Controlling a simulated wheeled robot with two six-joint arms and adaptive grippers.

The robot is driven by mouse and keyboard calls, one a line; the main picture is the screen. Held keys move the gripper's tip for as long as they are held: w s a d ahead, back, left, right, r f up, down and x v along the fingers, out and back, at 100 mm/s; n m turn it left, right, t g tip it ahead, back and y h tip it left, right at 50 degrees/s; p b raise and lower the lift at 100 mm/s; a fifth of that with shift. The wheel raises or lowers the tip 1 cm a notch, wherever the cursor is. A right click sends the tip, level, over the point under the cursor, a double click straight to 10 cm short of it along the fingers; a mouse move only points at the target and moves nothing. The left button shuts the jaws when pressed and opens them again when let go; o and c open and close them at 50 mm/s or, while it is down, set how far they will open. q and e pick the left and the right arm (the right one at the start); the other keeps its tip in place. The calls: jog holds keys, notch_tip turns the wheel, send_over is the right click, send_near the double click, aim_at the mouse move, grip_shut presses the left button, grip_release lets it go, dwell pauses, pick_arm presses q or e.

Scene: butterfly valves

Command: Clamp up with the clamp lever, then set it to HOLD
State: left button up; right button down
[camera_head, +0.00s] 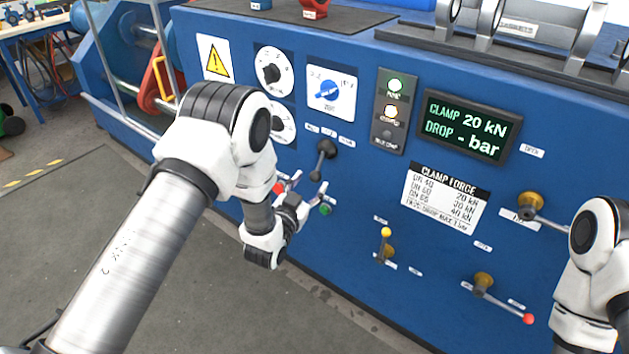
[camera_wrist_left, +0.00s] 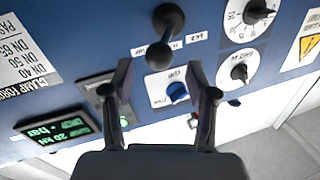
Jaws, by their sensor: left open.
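The lever with a black ball knob (camera_head: 324,158), apparently the clamp lever, sits on the blue panel below the blue selector, under a row of small labels. In the head view its knob end points down. In the left wrist view the black lever (camera_wrist_left: 160,50) is just beyond my fingertips, its knob between their lines. My left gripper (camera_head: 303,195) is open and empty, in front of the panel and below the lever; it also shows in the left wrist view (camera_wrist_left: 158,78). The display (camera_head: 466,127) reads CLAMP 20 kN, DROP - bar.
A yellow-knobbed lever (camera_head: 385,246), a red-tipped lever (camera_head: 500,298) and a brass-hubbed lever (camera_head: 531,203) stick out from the panel. My right arm is at the right edge. Open floor lies left.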

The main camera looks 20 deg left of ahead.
aim_at(313, 179)
pick_arm(q)
jog(key=w, duration=0.4)
jog(key=shift+w+d+f, duration=0.1)
jog(key=shift+w+d, duration=0.1)
jog(key=shift+d, duration=0.05)
jog(key=shift+s, duration=0.1)
grip_shut()
